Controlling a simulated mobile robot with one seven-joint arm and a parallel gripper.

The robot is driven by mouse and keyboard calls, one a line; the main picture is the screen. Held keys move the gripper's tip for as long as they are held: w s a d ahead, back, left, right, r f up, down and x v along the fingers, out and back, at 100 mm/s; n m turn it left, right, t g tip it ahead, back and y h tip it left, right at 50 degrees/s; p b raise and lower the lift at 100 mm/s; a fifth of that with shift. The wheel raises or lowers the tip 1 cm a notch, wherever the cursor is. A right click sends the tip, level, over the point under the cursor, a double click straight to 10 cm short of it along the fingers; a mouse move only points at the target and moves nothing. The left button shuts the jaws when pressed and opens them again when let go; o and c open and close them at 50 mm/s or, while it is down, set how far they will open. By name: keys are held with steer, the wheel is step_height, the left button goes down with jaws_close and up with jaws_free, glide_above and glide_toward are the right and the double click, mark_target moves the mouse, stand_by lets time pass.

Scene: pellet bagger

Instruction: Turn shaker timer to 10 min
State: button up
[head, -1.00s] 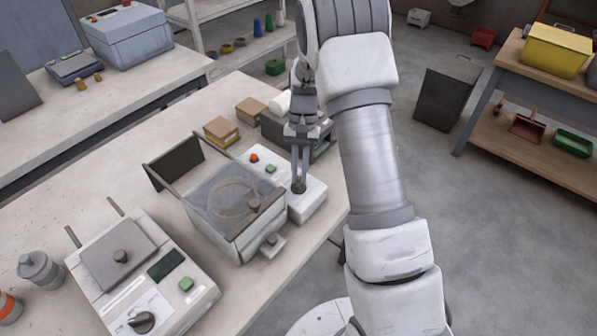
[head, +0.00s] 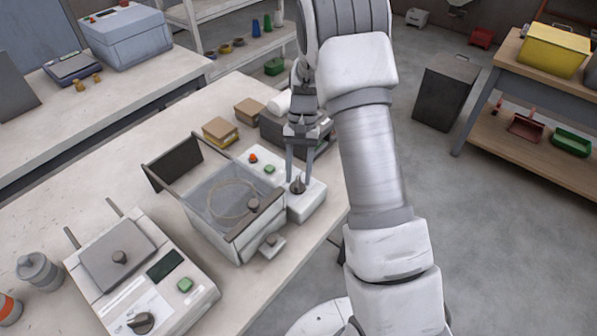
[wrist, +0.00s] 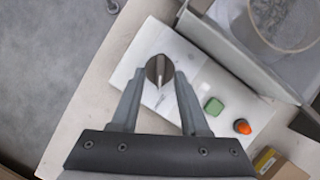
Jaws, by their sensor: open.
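The shaker's white control box (head: 310,203) stands at the right side of the clear-topped box (head: 222,200). It carries a round dark timer knob (head: 297,188), a green button (head: 269,169) and an orange-red button (head: 253,158). My gripper (head: 298,180) points down over the knob. In the wrist view the knob (wrist: 159,69) lies between the fingertips of my gripper (wrist: 158,78), with a gap on each side. The gripper is open and holds nothing. A pale line shows on the knob; scale marks are too small to read.
Another device with a black knob (head: 141,322) and a dark display (head: 165,265) stands at the front left. Small cardboard boxes (head: 220,132) lie behind the shaker. The bench's right edge is close to the control box, with open floor beyond.

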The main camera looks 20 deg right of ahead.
steer(key=v, duration=1.7)
steer(key=shift+r+p, duration=0.15)
steer(key=shift+p, duration=0.2)
steer(key=shift+w+d+r, duration=0.1)
steer(key=s+a+r+n+t, duration=0.2)
steer(key=s+r+t, duration=0.3)
steer(key=s+r, duration=0.75)
steer(key=s+f+n+t+h, duration=0.1)
steer(key=s+t, duration=0.1)
steer(key=s, duration=0.5)
steer(key=s+a+f+n+t, duration=0.1)
steer(key=s+f+n+t, duration=0.1)
steer(key=s, duration=0.6)
steer(key=shift+s+a+t+h, duration=0.15)
steer(key=shift+s+t+h, duration=0.15)
steer(key=shift+h, duration=0.1)
